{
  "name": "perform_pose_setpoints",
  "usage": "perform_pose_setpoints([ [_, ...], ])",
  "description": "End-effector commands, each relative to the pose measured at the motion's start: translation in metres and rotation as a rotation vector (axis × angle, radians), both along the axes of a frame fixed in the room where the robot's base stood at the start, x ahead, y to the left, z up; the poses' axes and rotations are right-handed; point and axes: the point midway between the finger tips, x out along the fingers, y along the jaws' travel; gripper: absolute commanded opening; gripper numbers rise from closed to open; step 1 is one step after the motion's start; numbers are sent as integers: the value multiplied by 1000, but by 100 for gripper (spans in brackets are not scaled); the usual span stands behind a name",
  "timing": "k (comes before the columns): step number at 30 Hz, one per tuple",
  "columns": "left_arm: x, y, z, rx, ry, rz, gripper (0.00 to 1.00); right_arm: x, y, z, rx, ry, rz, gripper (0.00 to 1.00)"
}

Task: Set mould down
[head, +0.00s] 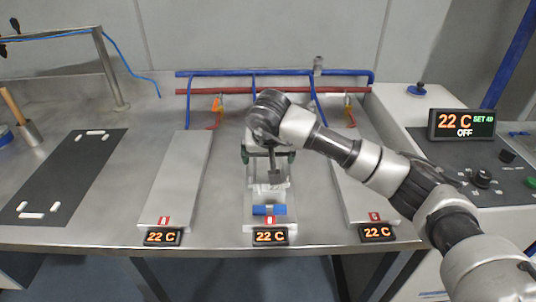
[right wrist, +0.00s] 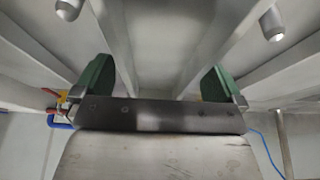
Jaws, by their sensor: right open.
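A pale metal block, which looks like the mould (head: 270,188), is on the middle plate (head: 283,223), with a blue piece (head: 264,210) at its near end. My right gripper (head: 268,157) is over the far part of that plate, its green fingers spread wide. The fingers also show apart in the right wrist view (right wrist: 157,80), with nothing between them. The wrist and gripper hide part of the block's far end, so I cannot tell whether the fingers touch it. My left gripper is not in view.
Plates lie to the left (head: 178,180) and right (head: 352,190) of the middle one. Displays along the front edge read 22 C. Blue and red pipes (head: 215,73) run behind. A black mat (head: 65,175) lies at left. A control box (head: 460,125) at right reads OFF.

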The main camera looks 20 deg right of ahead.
Motion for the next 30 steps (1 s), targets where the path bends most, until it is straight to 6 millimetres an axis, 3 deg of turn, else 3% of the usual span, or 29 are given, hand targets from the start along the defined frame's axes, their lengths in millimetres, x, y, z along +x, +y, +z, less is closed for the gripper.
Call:
perform_pose_setpoints([
  [5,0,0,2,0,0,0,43,-3,1,13,1,-4,2,100],
  [18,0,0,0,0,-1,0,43,-36,11,94,0,-4,2,100],
  [24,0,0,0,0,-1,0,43,-43,12,111,0,-1,0,100],
  [30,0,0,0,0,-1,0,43,-44,13,113,0,0,0,100],
])
